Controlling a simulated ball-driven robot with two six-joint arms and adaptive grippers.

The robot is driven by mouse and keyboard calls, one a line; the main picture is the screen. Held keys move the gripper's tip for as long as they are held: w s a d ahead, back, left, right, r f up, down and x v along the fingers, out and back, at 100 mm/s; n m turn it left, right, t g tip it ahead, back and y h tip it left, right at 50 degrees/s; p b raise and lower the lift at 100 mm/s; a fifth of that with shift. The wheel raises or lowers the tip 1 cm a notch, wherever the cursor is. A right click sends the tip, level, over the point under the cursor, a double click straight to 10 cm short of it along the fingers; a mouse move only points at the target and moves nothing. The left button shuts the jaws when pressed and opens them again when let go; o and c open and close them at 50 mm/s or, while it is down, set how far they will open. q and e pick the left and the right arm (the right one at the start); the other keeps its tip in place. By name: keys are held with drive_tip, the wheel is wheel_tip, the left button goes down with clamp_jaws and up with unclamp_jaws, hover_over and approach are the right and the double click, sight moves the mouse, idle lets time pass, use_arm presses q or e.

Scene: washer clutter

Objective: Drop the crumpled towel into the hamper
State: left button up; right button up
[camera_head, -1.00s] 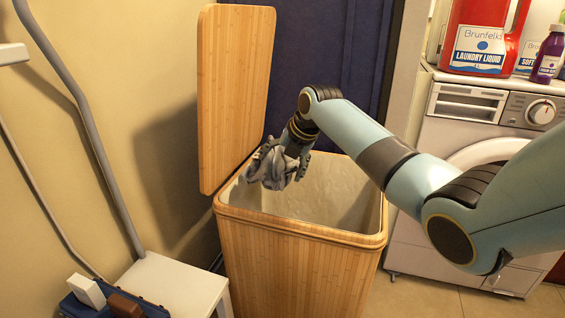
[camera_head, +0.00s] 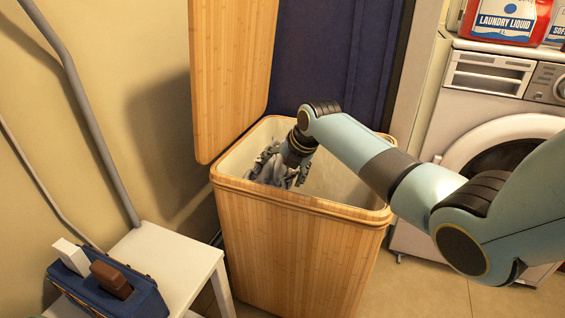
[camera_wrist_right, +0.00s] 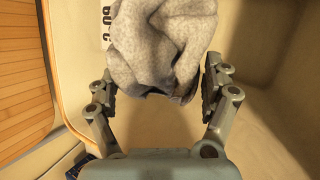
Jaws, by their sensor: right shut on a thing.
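The crumpled grey towel (camera_head: 270,164) is inside the mouth of the bamboo hamper (camera_head: 290,250), below the rim. My right gripper (camera_head: 291,170) reaches down into the hamper and is shut on the towel. In the right wrist view the towel (camera_wrist_right: 163,45) bunches between the two fingers of the gripper (camera_wrist_right: 158,88), with the pale hamper lining behind it. The hamper's lid (camera_head: 233,75) stands open at the back left. My left gripper is in neither view.
A washing machine (camera_head: 490,85) with laundry bottles on top stands at the right. A white stool (camera_head: 180,262) at the lower left holds a blue caddy (camera_head: 135,296) with brushes. A grey hose (camera_head: 80,100) runs along the left wall.

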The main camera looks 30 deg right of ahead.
drive_tip(key=o, duration=1.2)
drive_tip(key=v, duration=1.2)
drive_tip(key=shift+s+f, duration=0.1)
